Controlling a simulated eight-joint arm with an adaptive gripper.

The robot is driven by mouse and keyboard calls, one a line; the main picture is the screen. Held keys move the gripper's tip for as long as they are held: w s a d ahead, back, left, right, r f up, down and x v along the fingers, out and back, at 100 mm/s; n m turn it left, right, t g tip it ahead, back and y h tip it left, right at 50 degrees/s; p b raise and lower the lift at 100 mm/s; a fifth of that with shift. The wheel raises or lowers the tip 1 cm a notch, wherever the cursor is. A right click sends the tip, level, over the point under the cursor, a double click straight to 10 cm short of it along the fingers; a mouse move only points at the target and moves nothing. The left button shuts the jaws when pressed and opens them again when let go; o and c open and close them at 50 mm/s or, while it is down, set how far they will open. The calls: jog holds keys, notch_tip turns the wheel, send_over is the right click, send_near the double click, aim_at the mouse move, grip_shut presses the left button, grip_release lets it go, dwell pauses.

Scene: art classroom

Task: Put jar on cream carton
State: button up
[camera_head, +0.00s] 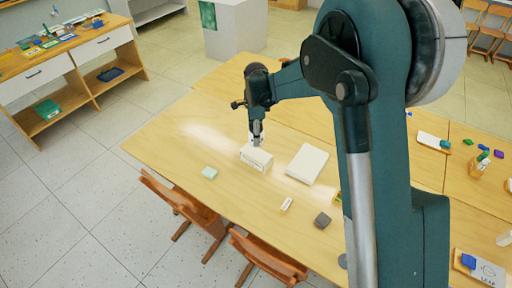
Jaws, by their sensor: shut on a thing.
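The cream carton (257,160) is a small pale box on the wooden table, left of the picture's middle. My gripper (257,138) points down right above it. It is shut on a small pale thing, which looks to be the jar (252,139); the fingers hide most of it. The jar's base is at or just above the carton's top; I cannot tell whether they touch.
A flat white book or box (307,164) lies right of the carton. A mint-green block (209,173), a small white-and-yellow item (286,204) and a dark grey block (322,219) lie nearer the front edge. Wooden chairs (183,204) stand at that edge.

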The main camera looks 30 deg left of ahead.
jog(key=shift+f, duration=1.55)
jog(key=shift+f, duration=1.85)
jog(key=shift+f+b, duration=0.1)
jog(key=shift+b, duration=0.2)
jog(key=o, duration=1)
jog(key=shift+o, duration=0.2)
notch_tip(320, 180, up, 12)
jog(key=shift+r+p, duration=0.15)
jog(key=shift+p, duration=0.35)
